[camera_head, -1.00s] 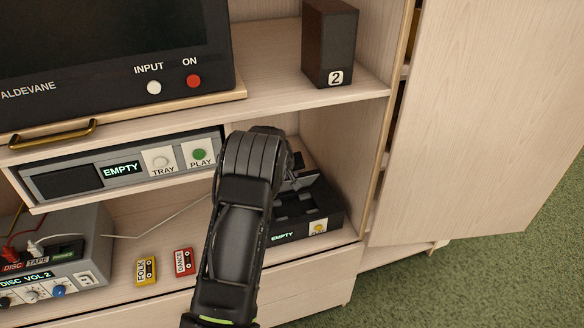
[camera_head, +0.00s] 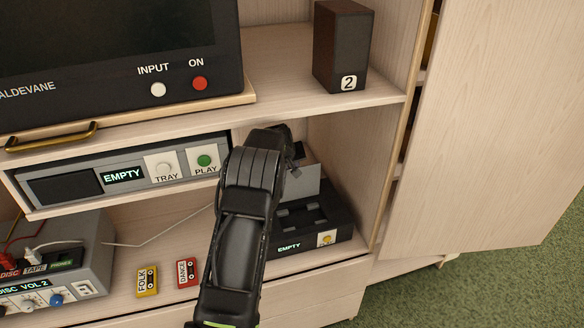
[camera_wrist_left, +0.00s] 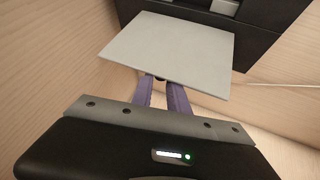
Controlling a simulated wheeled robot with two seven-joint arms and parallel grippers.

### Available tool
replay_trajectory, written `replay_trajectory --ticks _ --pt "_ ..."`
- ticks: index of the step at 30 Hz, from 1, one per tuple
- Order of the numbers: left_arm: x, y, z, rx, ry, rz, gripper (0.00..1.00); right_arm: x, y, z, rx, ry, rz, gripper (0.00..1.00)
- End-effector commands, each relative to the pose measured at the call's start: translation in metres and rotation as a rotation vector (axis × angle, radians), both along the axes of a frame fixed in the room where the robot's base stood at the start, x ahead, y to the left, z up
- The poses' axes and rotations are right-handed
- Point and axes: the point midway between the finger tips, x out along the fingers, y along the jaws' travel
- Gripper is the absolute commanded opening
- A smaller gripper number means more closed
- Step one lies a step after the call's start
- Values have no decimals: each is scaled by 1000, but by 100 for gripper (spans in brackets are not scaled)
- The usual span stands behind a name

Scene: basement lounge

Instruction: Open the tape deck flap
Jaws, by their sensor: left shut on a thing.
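The black tape deck (camera_head: 340,222) sits on the lower shelf of the cabinet, with "EMPTY" on its front and a yellowish button at its right. Its grey flap (camera_head: 306,182) stands raised at the back, and the dark well in front of it is uncovered. In the left wrist view the flap (camera_wrist_left: 165,50) is a flat grey plate, with part of the black deck (camera_wrist_left: 225,15) beyond it. My left gripper (camera_wrist_left: 163,82) is shut on the flap's edge, its purple fingers partly under the plate. In the head view my arm hides the fingers. My right gripper is out of view.
A grey player with TRAY and PLAY buttons (camera_head: 120,172) is left of my arm. Yellow (camera_head: 147,281) and red (camera_head: 187,272) cassettes lie on the lower shelf. A cable (camera_head: 165,231) runs behind them. The cabinet side wall is close right of the deck.

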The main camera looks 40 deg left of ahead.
Motion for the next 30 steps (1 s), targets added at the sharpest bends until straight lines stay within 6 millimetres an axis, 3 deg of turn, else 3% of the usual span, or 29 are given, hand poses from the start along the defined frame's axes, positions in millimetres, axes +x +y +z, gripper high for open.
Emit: replay_trajectory --ticks 6,7,15,30 --pt "1 3 3 6 -5 3 0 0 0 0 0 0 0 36" --pt "0 3 2 6 -5 3 20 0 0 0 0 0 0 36" --pt "0 1 1 2 -2 1 41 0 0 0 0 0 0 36" --pt "-4 1 10 1 -1 -2 41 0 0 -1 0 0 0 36"
